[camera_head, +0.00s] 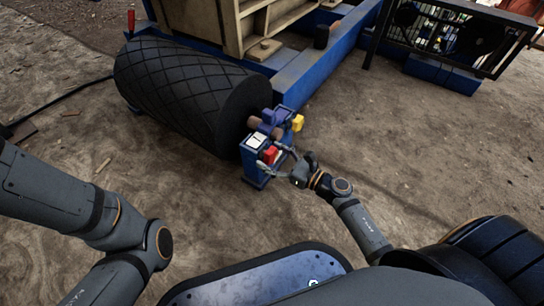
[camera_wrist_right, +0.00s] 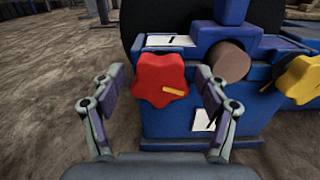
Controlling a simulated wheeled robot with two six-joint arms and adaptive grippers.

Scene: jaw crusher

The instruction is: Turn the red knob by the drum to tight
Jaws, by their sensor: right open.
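The red knob (camera_head: 270,155) sits on the blue bearing block (camera_head: 254,165) at the near end of the black drum (camera_head: 190,95). In the right wrist view the red knob (camera_wrist_right: 162,80) is a lobed star shape with a yellow pointer mark aimed right and slightly down. My right gripper (camera_head: 279,160) is open at the knob. In the right wrist view its two fingers (camera_wrist_right: 160,95) stand to the left and right of the knob, with gaps visible on both sides. My left arm shows at the left, but its gripper is out of view.
A yellow knob (camera_head: 298,123) sits on the same block, right of a brown shaft end (camera_wrist_right: 229,60). White plates (camera_wrist_right: 170,41) are on the block. A blue frame (camera_head: 310,70) and a black mesh guard (camera_head: 445,35) stand behind. Bare ground lies right of the block.

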